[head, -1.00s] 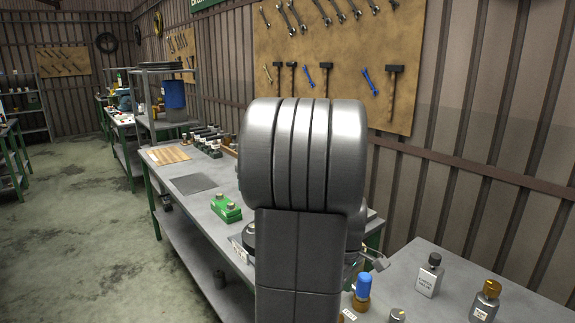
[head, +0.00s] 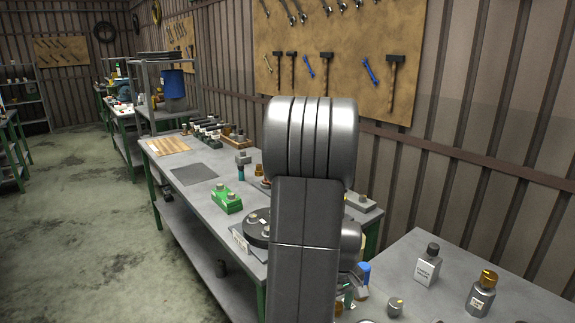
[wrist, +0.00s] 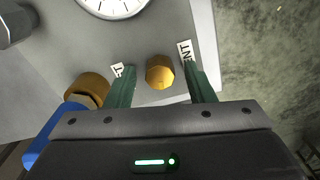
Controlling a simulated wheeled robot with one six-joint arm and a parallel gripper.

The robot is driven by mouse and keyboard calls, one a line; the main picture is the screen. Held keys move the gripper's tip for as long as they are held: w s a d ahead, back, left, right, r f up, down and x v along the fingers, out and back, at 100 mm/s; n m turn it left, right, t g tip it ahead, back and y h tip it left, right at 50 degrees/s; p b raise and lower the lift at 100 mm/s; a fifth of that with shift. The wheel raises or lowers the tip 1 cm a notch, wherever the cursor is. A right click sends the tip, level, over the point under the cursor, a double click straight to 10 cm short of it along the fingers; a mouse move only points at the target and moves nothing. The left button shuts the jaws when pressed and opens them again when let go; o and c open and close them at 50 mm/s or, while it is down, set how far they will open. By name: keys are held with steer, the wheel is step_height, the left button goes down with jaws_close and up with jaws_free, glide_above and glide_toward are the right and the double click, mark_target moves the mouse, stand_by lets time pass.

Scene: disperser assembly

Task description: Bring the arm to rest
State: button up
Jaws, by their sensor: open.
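My gripper (wrist: 159,67) is open in the wrist view, its two green fingers pointing over a grey table. A gold faceted cap (wrist: 160,73) shows between the fingers, with a gap on each side. I cannot tell its height relative to the fingertips. In the head view my arm fills the middle and hides most of the gripper low behind it.
A round dial (wrist: 112,4) lies ahead. On the right table stand a white bottle (head: 427,268), a gold-capped bottle (head: 481,297) and a small grey piece (head: 395,307).

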steer(key=m, duration=0.4)
steer(key=shift+p, duration=0.4)
steer(key=m+p, duration=0.1)
steer(key=m, duration=0.2)
steer(key=shift+r+m, duration=0.1)
steer(key=shift+m, duration=0.3)
steer(key=m+p, duration=0.1)
steer(key=m, duration=0.2)
steer(key=shift+m, duration=0.4)
steer(key=shift+m+p, duration=0.9)
steer(key=shift+m, duration=0.8)
